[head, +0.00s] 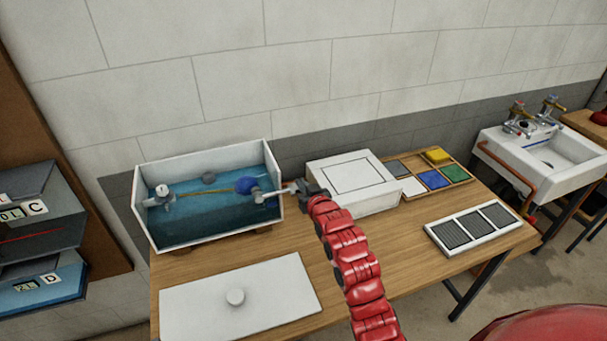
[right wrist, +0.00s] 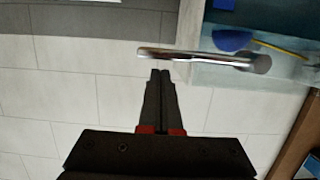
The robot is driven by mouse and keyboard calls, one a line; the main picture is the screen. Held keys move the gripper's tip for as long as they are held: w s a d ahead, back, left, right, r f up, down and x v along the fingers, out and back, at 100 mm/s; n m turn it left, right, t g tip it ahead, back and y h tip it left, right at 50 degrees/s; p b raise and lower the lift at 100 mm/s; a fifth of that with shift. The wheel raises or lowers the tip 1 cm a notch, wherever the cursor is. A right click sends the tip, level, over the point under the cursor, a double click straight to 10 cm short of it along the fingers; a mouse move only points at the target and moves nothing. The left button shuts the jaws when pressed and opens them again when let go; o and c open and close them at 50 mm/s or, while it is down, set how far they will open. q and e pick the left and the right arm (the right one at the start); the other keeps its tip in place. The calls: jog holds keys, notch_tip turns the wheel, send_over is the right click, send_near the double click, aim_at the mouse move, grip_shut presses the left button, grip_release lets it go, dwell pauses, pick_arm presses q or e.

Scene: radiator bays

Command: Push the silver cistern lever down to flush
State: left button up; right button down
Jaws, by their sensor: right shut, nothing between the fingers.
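The white cistern (head: 278,178) stands open on the table, with blue water inside. Its silver lever (head: 283,191) sticks out from the right end towards my right gripper. In the right wrist view the lever (right wrist: 200,57) lies across the picture, just beyond the fingertips. My right gripper (head: 302,187) is shut and empty, at the lever's free end; its fingers (right wrist: 160,73) show pressed together in the right wrist view. I cannot tell whether they touch the lever. My left gripper is out of view.
The cistern lid (head: 200,306) lies in front on the table. A white box (head: 385,199), a tray of coloured tiles (head: 462,166) and a vent panel (head: 450,241) are to the right. A blue float (head: 244,185) sits inside the cistern. The tiled wall rises behind.

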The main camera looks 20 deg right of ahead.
jog(key=shift+f, duration=0.35)
